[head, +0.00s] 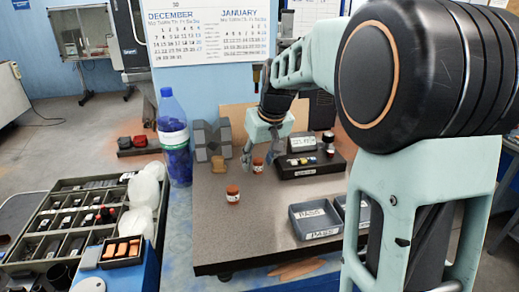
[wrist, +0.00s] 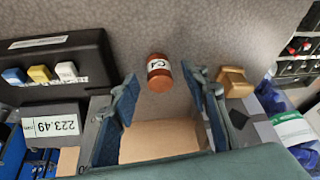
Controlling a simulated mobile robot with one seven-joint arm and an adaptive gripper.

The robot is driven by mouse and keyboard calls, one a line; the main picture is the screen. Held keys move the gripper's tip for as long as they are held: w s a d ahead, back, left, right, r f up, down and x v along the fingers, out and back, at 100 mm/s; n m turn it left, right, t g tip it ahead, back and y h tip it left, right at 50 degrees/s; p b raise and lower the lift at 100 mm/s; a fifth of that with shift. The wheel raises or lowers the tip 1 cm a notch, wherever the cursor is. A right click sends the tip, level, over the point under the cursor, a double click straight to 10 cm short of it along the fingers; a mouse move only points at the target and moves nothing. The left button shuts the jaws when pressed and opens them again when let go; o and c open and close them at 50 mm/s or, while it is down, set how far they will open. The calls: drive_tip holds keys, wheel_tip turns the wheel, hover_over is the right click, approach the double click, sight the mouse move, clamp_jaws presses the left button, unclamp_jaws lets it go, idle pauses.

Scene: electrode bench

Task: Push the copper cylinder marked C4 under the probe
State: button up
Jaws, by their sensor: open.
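A copper cylinder (wrist: 158,72) with a white label stands on the plate. The label is small and turned, and seems to read C4. My gripper (wrist: 163,78) is open, with one finger on either side of the cylinder's line and a gap at both sides. I cannot make out the probe clearly.
A black instrument (head: 310,168) with coloured buttons and a display stands right of the gripper. A brass block (head: 217,165) is at the left, before grey blocks (head: 212,140). PASS trays (head: 316,233) sit at the front right. The plate's front left (head: 215,235) is clear.

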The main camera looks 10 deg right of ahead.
drive_tip(key=shift+w+f, duration=0.2)
drive_tip(key=shift+f, duration=0.35)
clamp_jaws()
